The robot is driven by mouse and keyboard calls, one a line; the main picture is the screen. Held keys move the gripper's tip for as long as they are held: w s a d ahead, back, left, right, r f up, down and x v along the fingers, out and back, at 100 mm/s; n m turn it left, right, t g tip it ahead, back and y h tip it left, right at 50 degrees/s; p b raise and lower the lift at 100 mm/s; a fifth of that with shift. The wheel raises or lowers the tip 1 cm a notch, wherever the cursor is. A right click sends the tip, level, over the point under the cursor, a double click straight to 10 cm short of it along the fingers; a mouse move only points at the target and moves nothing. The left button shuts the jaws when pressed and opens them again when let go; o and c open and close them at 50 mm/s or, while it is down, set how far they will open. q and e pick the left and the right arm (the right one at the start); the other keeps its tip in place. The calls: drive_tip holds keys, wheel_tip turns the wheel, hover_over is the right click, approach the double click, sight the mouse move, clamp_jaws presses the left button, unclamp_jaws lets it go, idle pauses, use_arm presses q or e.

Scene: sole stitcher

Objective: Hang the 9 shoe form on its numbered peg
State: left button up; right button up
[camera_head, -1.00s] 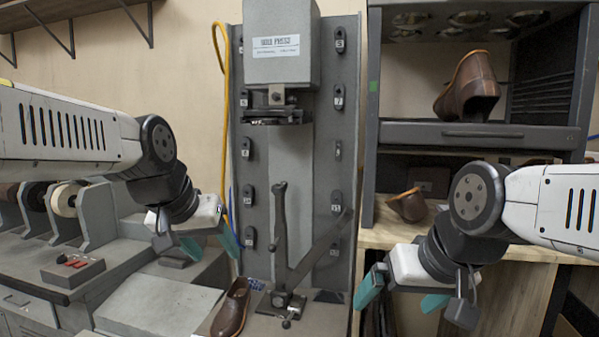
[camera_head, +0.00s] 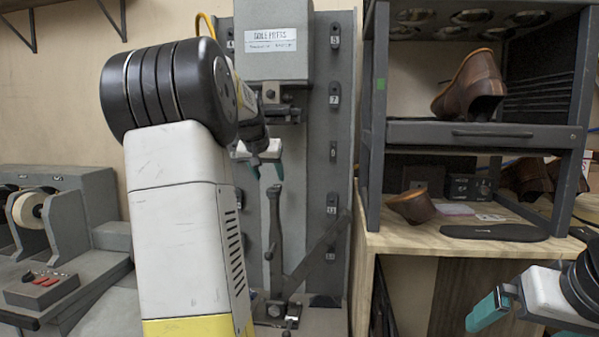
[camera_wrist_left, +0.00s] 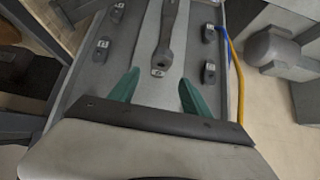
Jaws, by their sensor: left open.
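The grey peg panel (camera_head: 340,125) carries a column of dark numbered pieces right of the press, including the 7 piece (camera_head: 335,95). A slimmer piece (camera_head: 333,152) hangs below it; its number is too small to read. I cannot pick out the 9 shoe form. My left gripper (camera_head: 267,166) is in front of the panel, below the press head, partly hidden by my arm. In the left wrist view its teal fingers (camera_wrist_left: 160,92) are apart with nothing between them. My right gripper (camera_head: 530,322) is low at the right, its fingers apart and empty.
The press head (camera_head: 276,45) and its upright lever (camera_head: 275,220) stand close to my left gripper. At right, a dark shelf unit (camera_head: 480,133) holds a brown shoe (camera_head: 470,85) above a wooden bench (camera_head: 400,238). A spool rack (camera_head: 60,210) is at left.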

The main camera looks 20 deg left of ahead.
sight(274, 188)
use_arm(q)
drive_tip(key=shift+x, duration=3.9)
clamp_jaws()
drive_tip(key=shift+r, duration=0.15)
drive_tip(key=shift+r, duration=1.4)
